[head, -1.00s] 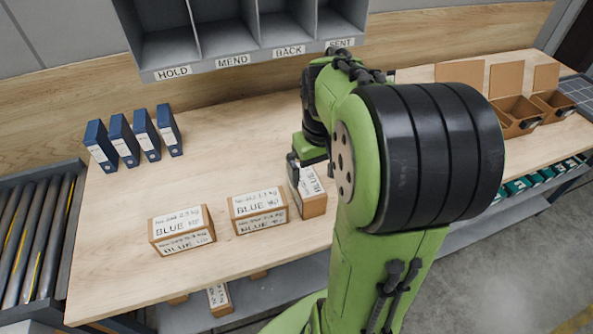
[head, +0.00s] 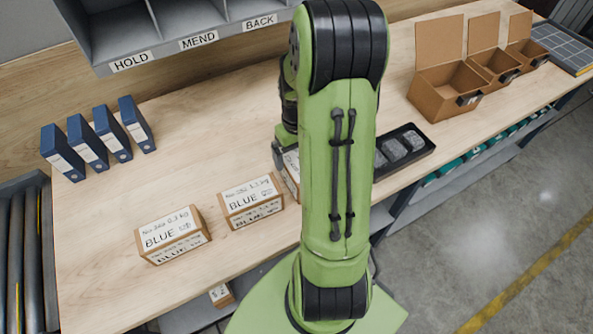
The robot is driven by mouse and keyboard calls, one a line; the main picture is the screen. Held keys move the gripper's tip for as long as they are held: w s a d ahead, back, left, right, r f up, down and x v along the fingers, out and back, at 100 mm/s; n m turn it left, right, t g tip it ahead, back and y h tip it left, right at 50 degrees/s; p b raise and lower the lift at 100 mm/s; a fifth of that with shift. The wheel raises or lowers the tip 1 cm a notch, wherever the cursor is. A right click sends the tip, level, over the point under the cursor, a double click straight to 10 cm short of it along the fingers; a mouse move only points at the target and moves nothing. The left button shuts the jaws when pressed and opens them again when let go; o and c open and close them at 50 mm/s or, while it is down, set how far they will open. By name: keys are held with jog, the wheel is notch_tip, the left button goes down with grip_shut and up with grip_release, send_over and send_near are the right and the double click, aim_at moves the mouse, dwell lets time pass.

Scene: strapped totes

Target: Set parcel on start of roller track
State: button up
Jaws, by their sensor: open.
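Two labelled parcels marked BLUE stand on the wooden bench: the left parcel (head: 172,235) and the middle parcel (head: 250,202). A third parcel (head: 291,170) stands right of them, mostly hidden behind my arm. My gripper (head: 280,156) is at this third parcel, its fingers largely hidden by my arm. It is open, and I cannot tell whether it touches the parcel. A roller track (head: 27,260) with grey rollers runs along the left end of the bench.
Blue binders (head: 97,140) stand at the back left of the bench. A shelf unit marked HOLD, MEND and BACK (head: 170,30) hangs behind. Open brown boxes (head: 445,90) and a black tray with grey items (head: 405,147) are at right. The bench left of the parcels is clear.

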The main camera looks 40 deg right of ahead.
aim_at(296, 160)
notch_tip(296, 160, down, 5)
jog(key=shift+w+r, duration=0.15)
jog(key=shift+r, duration=0.15)
jog(key=shift+c, duration=0.6)
jog(key=c, duration=1.6)
notch_tip(296, 160, up, 10)
jog(key=shift+r+p, duration=0.1)
jog(key=shift+p, duration=0.5)
